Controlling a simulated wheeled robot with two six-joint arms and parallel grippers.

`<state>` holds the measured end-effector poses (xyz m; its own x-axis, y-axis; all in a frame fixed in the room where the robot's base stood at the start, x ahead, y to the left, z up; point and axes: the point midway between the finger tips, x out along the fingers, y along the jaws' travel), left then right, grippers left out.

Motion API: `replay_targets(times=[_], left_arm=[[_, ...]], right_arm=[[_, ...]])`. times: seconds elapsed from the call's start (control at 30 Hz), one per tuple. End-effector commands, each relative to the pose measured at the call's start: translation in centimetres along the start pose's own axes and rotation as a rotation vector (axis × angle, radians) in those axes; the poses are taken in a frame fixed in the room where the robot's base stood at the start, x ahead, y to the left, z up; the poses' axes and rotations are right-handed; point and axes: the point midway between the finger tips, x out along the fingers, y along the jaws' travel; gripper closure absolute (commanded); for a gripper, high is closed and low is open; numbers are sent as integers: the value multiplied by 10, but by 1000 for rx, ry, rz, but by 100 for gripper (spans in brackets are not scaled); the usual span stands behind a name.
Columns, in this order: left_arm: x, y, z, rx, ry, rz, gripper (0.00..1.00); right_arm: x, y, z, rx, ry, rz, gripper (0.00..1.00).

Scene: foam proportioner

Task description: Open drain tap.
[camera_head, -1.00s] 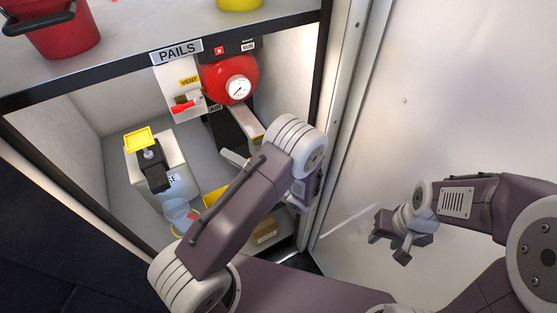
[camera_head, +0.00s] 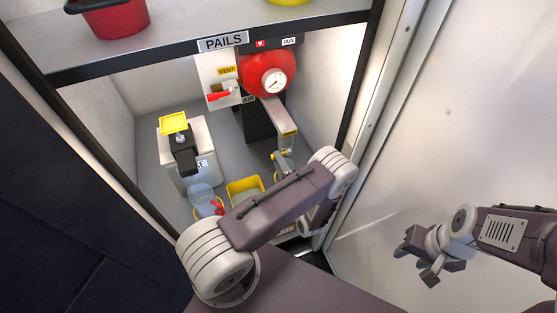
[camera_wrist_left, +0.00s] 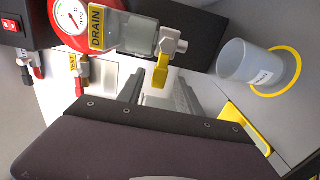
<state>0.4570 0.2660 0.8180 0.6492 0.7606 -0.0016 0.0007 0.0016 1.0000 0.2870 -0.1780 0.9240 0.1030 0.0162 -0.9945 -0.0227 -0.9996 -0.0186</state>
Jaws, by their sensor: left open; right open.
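The drain tap (camera_wrist_left: 168,45) is a grey metal valve with a yellow lever (camera_wrist_left: 161,72), beside the yellow DRAIN label (camera_wrist_left: 97,31) in the left wrist view. In the head view the tap (camera_head: 283,144) sits below the slanted metal spout under the red tank (camera_head: 267,72). My left gripper (camera_wrist_left: 160,88) is open, its two grey fingers on either side of the lever's lower end in the wrist view; I cannot tell whether they touch it. In the head view my left forearm hides most of that gripper. My right gripper (camera_head: 418,262) is open and empty before the white panel.
A red vent lever (camera_head: 219,96) is left of the tank. The PAILS shelf (camera_head: 140,58) spans above; a metal door frame bounds the right.

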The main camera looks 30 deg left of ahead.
Motion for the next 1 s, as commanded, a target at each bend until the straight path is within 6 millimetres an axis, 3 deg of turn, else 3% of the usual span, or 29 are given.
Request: replay_targets(times=[0.33, 0.5, 1.0], left_arm=[[8, 0, 0, 1, -1, 1, 58], [8, 0, 0, 0, -1, 1, 100], [8, -8, 0, -117, 0, 0, 100]], right_arm=[[-1, 0, 0, 0, 0, 0, 58], [-1, 0, 0, 0, 0, 0, 58], [7, 0, 1, 0, 0, 0, 58]])
